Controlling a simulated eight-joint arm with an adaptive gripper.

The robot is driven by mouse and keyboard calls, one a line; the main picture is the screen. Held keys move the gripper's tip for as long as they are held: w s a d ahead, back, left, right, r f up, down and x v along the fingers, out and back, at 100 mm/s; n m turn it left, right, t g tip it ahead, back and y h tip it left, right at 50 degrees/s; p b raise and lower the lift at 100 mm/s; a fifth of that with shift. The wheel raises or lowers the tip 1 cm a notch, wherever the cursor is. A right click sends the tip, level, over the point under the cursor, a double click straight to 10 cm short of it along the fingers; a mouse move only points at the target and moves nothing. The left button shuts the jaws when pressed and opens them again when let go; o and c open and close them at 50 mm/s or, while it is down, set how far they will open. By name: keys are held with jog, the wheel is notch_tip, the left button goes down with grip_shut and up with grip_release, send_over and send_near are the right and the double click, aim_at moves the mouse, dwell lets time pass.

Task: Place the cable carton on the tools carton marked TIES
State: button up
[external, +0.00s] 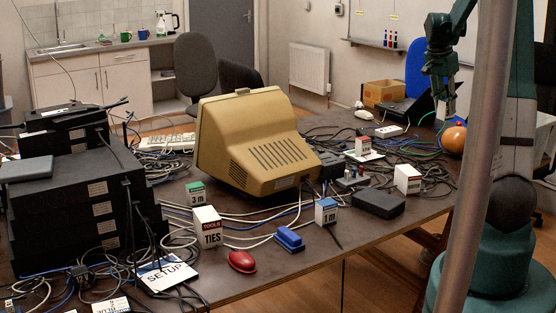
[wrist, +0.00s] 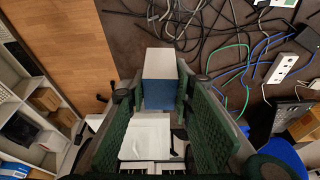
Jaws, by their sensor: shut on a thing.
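The tools carton marked TIES (external: 208,232) is white with a red band and stands upright at the table's front, its top bare. My gripper (external: 443,106) is at the far right of the external view, well away from it and above the table's back right part. In the wrist view my gripper (wrist: 160,88) is shut on a small carton (wrist: 160,64) with a white face and a blue part, which I take for the cable carton. Its label is not readable. In the external view the held carton is too small and covered to make out clearly.
A big beige monitor (external: 255,145) stands mid-table. Near TIES are a green-banded 3 m carton (external: 196,194), a blue-banded 1 m carton (external: 326,211), a red mouse-like object (external: 242,261) and a blue one (external: 289,239). An orange ball (external: 455,139) is near my gripper. Cables lie everywhere.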

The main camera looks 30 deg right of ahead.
jog(key=w+a+n+t+p, duration=0.15)
jog(key=w+a, duration=0.45)
jog(key=a, duration=0.9)
jog(key=w+a+n+p, duration=0.1)
jog(key=w+a+n, duration=0.2)
jog(key=w+a, duration=0.8)
jog(key=w+a+n+t+p, duration=0.1)
jog(key=w+a+n, duration=0.15)
jog(key=a, duration=1.65)
jog(key=s+a+n+y+p, duration=0.15)
jog(key=s+a, duration=0.25)
jog(key=a, duration=1.1)
jog(key=s+a+n+p, duration=0.1)
jog(key=s+a+n, duration=0.2)
jog(key=a, duration=1.2)
jog(key=s+a+n+y+p, duration=0.1)
jog(key=s+a+n, duration=0.25)
jog(key=a, duration=1.15)
jog(key=shift+m+t, duration=0.4)
jog(key=shift+t, duration=0.05)
jog(key=shift+s+f, duration=0.25)
jog(key=shift+f, duration=0.9)
jog(key=shift+s+f, duration=0.25)
jog(key=shift+f, duration=0.85)
jog(key=shift+f, duration=0.1)
jog(key=shift+f+b, duration=0.35)
jog(key=shift+f, duration=2.65)
